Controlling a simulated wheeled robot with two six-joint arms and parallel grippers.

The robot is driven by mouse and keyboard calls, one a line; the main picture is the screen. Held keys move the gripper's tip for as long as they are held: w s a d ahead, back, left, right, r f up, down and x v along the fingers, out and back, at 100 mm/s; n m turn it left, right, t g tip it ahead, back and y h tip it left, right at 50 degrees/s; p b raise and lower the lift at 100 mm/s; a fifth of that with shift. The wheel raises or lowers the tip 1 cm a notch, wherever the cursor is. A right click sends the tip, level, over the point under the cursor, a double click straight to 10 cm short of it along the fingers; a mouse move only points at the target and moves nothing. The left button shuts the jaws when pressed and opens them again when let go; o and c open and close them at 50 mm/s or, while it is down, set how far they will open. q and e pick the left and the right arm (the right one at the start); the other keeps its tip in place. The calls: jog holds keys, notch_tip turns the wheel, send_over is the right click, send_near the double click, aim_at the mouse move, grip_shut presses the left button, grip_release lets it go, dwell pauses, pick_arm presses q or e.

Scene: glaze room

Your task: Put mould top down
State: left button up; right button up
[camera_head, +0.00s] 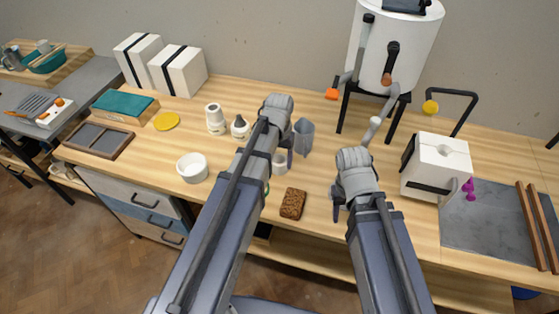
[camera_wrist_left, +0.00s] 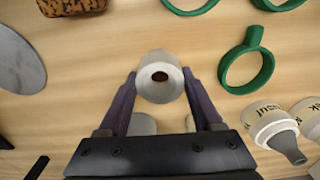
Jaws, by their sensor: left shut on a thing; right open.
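My left gripper (camera_wrist_left: 160,80) is shut on a small pale round piece (camera_wrist_left: 160,77) with a dark hole in its top. I cannot be sure that this piece is the mould top. In the head view the piece (camera_head: 280,164) shows just below the left wrist, partly hidden by my arm. Whether it touches the table is unclear. A white block-shaped mould (camera_head: 437,160) with a dark band and a hole in its top stands at the right. My right gripper (camera_head: 338,208) is open, left of this mould and apart from it; its fingers are mostly hidden.
A brown sponge (camera_head: 292,203) lies near the front edge. A grey jug (camera_head: 303,135) stands behind it. A white bowl (camera_head: 193,167) and white bottles (camera_head: 215,119) are left. Green ring tools (camera_wrist_left: 247,58) lie beside the held piece. A white drum (camera_head: 395,45) stands at the back.

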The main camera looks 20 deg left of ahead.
pick_arm(q)
jog(key=o, duration=1.4)
jog(key=shift+f, duration=0.1)
pick_arm(e)
jog(key=shift+f, duration=0.1)
pick_arm(q)
notch_tip(320, 180, up, 12)
jog(key=r+p, duration=0.1)
jog(key=p, duration=1.2)
jog(key=s+d+m+y, duration=0.1)
jog(key=s+d+m, duration=0.2)
jog(key=s+d, duration=0.7)
jog(key=s, duration=0.4)
jog(key=shift+s+d+f+b, duration=0.15)
jog(key=shift+d+f+b, duration=0.1)
jog(key=shift+b, duration=0.05)
pick_arm(e)
notch_tip(320, 180, up, 12)
